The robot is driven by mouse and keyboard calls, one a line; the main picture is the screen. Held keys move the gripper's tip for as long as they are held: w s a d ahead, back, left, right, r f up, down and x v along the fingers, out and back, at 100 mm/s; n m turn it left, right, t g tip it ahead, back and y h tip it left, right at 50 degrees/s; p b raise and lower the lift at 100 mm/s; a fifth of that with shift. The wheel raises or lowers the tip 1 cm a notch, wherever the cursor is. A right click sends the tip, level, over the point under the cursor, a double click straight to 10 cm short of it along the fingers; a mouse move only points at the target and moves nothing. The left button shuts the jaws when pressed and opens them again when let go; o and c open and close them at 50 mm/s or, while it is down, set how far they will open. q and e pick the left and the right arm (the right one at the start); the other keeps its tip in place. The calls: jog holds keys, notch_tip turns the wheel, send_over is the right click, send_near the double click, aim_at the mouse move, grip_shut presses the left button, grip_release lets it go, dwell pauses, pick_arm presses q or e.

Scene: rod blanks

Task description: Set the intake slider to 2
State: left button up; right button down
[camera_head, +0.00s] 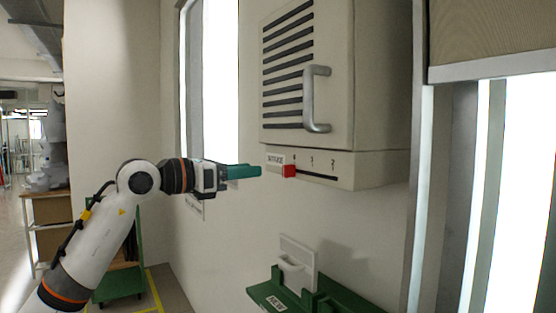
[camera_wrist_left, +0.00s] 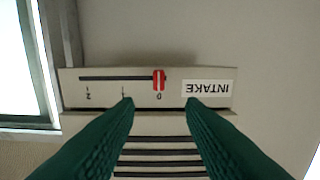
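The intake slider is a red knob (camera_head: 289,171) at the left end of a dark slot (camera_head: 318,176) on the panel under a vented wall cabinet (camera_head: 340,90). In the left wrist view, which shows the panel upside down, the red knob (camera_wrist_left: 159,80) stands at the 0 mark. The 1 and 2 marks lie further along the slot (camera_wrist_left: 112,78). My left gripper (camera_head: 260,171) points at the panel just left of the knob, apart from it. Its green fingers (camera_wrist_left: 160,103) are spread and empty. My right gripper is not in view.
A metal handle (camera_head: 317,99) sticks out from the cabinet door above the panel. A green holder (camera_head: 335,297) juts from the wall below, with a white plate (camera_head: 297,262) behind it. The wall between panel and holder is clear.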

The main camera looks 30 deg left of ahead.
aim_at(283, 166)
pick_arm(q)
jog(key=p+x, duration=0.1)
jog(key=x, duration=0.2)
jog(key=p+x, duration=0.2)
jog(key=x, duration=0.2)
jog(key=shift+w+d+r+p, duration=0.15)
jog(key=shift+w+r+p, duration=0.05)
jog(key=shift+p, duration=0.1)
jog(key=shift+w+d+f, duration=0.2)
jog(key=shift+w, duration=0.3)
grip_shut()
